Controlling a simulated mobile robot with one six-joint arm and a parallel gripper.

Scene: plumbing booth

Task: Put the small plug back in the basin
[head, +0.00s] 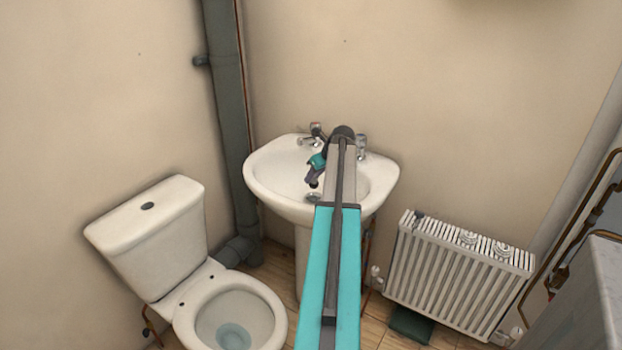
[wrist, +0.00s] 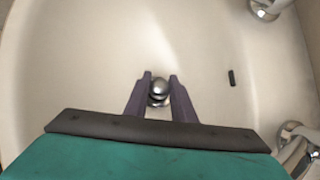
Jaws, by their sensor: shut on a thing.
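The white basin (head: 270,180) stands on its pedestal in the middle of the head view; its bowl (wrist: 80,60) fills the wrist view. My gripper (head: 312,181) points down into the bowl. In the wrist view my gripper (wrist: 160,76) is shut on the small plug (wrist: 160,87), a shiny rounded metal piece between the two purple fingers. The chrome drain (head: 313,197) shows just below the gripper in the head view. In the wrist view a metal rim shows close beneath the plug. I cannot tell whether plug and drain touch.
Two chrome taps (wrist: 265,10) (wrist: 295,135) stand on the basin's back rim, and a dark overflow slot (wrist: 232,77) is in its wall. A toilet (head: 150,240) stands left, a radiator (head: 455,275) right. A dark pipe (head: 228,110) runs behind. The bowl around the gripper is clear.

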